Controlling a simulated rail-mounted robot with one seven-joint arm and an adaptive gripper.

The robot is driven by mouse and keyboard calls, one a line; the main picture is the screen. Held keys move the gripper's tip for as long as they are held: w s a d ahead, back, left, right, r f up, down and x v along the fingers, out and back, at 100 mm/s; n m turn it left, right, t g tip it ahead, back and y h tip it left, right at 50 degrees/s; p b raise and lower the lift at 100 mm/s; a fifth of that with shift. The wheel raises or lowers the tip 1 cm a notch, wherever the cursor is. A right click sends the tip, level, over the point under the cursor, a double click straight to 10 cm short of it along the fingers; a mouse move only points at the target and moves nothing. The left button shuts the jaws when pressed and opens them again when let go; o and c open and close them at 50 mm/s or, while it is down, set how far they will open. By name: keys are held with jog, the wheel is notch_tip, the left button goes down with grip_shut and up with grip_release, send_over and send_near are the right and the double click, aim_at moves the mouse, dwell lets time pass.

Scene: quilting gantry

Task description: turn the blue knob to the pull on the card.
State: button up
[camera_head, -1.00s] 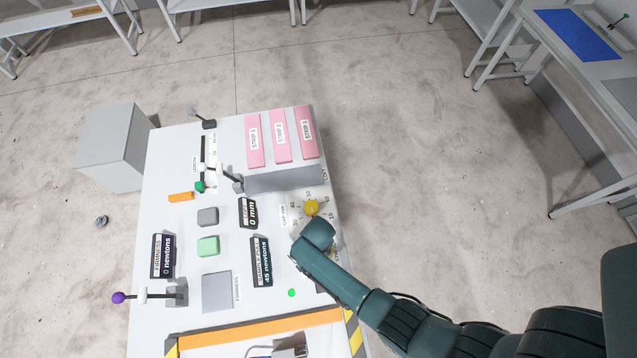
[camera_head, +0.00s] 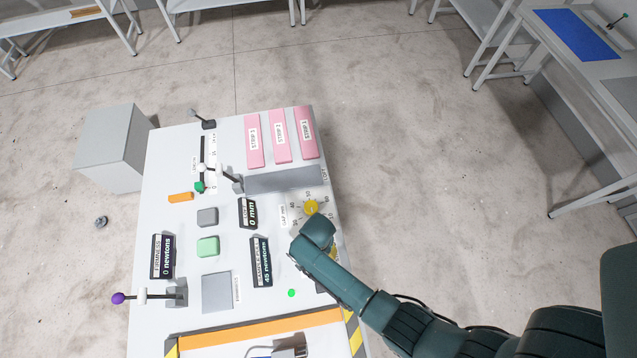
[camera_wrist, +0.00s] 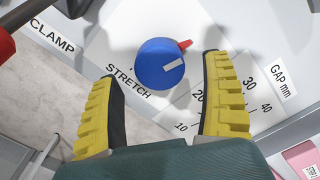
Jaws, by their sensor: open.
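The blue knob (camera_wrist: 152,70) shows in the wrist view, round, with a white line on top pointing right and slightly up. A red pointer sticks out at its upper right, and the word STRETCH is printed beside it. My gripper (camera_wrist: 160,66) is open, its yellow ribbed fingers on either side of the knob in the picture, with gaps on both sides. I cannot tell how far above the panel the fingertips are. In the head view my arm hides the knob. The sample pull card (camera_head: 261,262) reads 45 newtons. The firmness display (camera_head: 162,257) reads 0 newtons.
A yellow knob (camera_head: 311,207) with a number scale sits just beyond my gripper. The panel also bears a 0 mm display (camera_head: 248,213), a green button (camera_head: 208,247), a purple-tipped lever (camera_head: 118,298) and pink strips (camera_head: 279,136). Open floor lies right of the panel.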

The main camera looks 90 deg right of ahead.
notch_tip(320, 180, up, 10)
jog(key=shift+f, duration=0.2)
dwell(0.4)
jog(key=w+a+r+n+t+h+p, duration=0.1)
jog(key=w+a+r+n+t, duration=0.15)
jog(key=w+r, duration=0.65)
jog(key=w+a+r+n+t+h+p, duration=0.1)
jog(key=w+a+r+n+t, duration=0.15)
jog(key=w+r, duration=0.7)
jog(key=w+a+r+n+t, duration=0.2)
jog(key=w+a+r+t, duration=0.1)
jog(key=w+r, duration=0.4)
jog(key=w+a+r+n+t, duration=0.2)
jog(key=w+a+r+t, duration=0.15)
jog(key=r, duration=0.45)
jog(key=a+r+n+t+y+p, duration=0.1)
jog(key=a+r+n+t, duration=0.2)
jog(key=r, duration=0.7)
jog(key=a+r+n+t+y, duration=0.1)
jog(key=a+r+n+t, duration=0.2)
jog(key=r, duration=0.7)
jog(key=s+r+n+t, duration=0.4)
jog(key=s+r+n, duration=0.2)
jog(key=r, duration=0.5)
jog(key=shift+s+r+t, duration=0.2)
jog(key=shift+s+t, duration=0.1)
jog(key=shift+t, duration=0.05)
